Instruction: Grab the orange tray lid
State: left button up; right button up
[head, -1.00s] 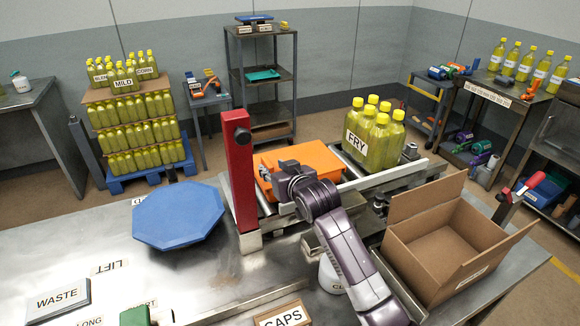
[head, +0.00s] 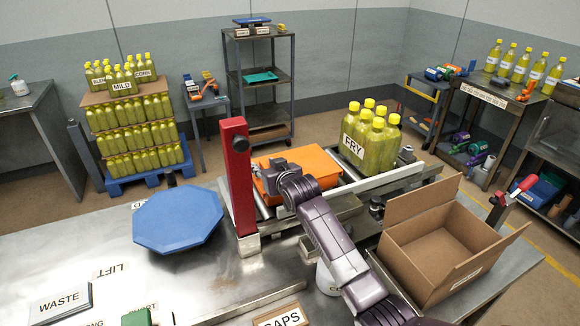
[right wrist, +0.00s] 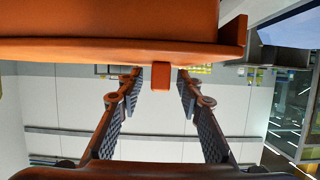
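The orange tray lid (head: 312,163) sits on the roller conveyor, behind the red post. In the right wrist view its underside and edge (right wrist: 110,50) fill the top. A small orange tab (right wrist: 160,76) hangs from it, between and beyond the two fingers as seen there. My right gripper (head: 262,178) is at the lid's left side in the head view, partly hidden by its own wrist. In the right wrist view the gripper (right wrist: 156,88) is open, with a gap on both sides of the tab. Contact cannot be told. My left gripper is not in view.
The red post (head: 236,180) stands close left of my right gripper. Yellow bottles marked FRY (head: 370,138) stand on the conveyor behind the lid. An open cardboard box (head: 410,278) is at the right. A blue octagonal plate (head: 178,218) is at the left.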

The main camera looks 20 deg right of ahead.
grip_shut()
jog(key=shift+r, duration=0.15)
dwell(0.4)
